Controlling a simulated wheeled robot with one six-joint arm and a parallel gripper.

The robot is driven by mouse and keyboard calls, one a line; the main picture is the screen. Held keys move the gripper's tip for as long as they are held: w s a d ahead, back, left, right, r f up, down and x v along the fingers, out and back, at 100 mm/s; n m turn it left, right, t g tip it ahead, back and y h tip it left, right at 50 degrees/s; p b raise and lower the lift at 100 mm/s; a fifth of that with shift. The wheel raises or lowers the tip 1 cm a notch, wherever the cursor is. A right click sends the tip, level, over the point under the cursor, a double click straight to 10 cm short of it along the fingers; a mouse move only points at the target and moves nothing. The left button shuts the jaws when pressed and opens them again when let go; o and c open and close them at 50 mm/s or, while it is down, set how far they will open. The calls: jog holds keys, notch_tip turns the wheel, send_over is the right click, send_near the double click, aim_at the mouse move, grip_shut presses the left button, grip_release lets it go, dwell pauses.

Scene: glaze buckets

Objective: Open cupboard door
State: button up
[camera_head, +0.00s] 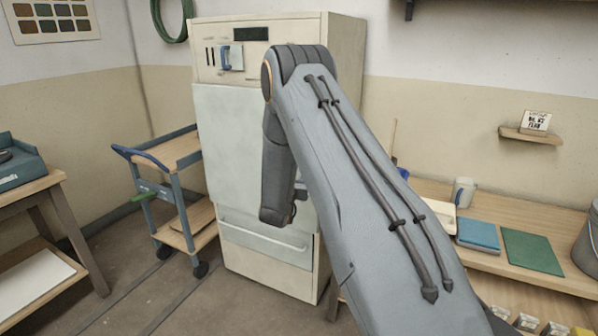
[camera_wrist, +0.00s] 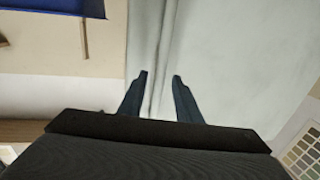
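The cupboard (camera_head: 272,55) is a tall cream cabinet at the back middle in the head view. Its pale grey-green door (camera_head: 228,140) looks closed, and my arm covers its right part. In the wrist view, the pale door surface (camera_wrist: 240,50) fills the right. A narrow upright pale strip (camera_wrist: 156,50), perhaps a handle or door edge, runs down towards my fingers. My gripper (camera_wrist: 160,77) is open and empty, with its two dark fingers on either side of the strip's line. I cannot tell whether they reach it. My fingers are hidden in the head view.
A blue-framed trolley (camera_head: 170,150) stands left of the cupboard. A wooden workbench (camera_head: 520,225) with blue and green boards stands at right. Another table (camera_head: 40,185) is at far left.

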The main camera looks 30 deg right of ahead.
jog(key=shift+w+d, duration=0.2)
jog(key=shift+w, duration=0.1)
grip_shut()
jog(key=shift+s, duration=0.1)
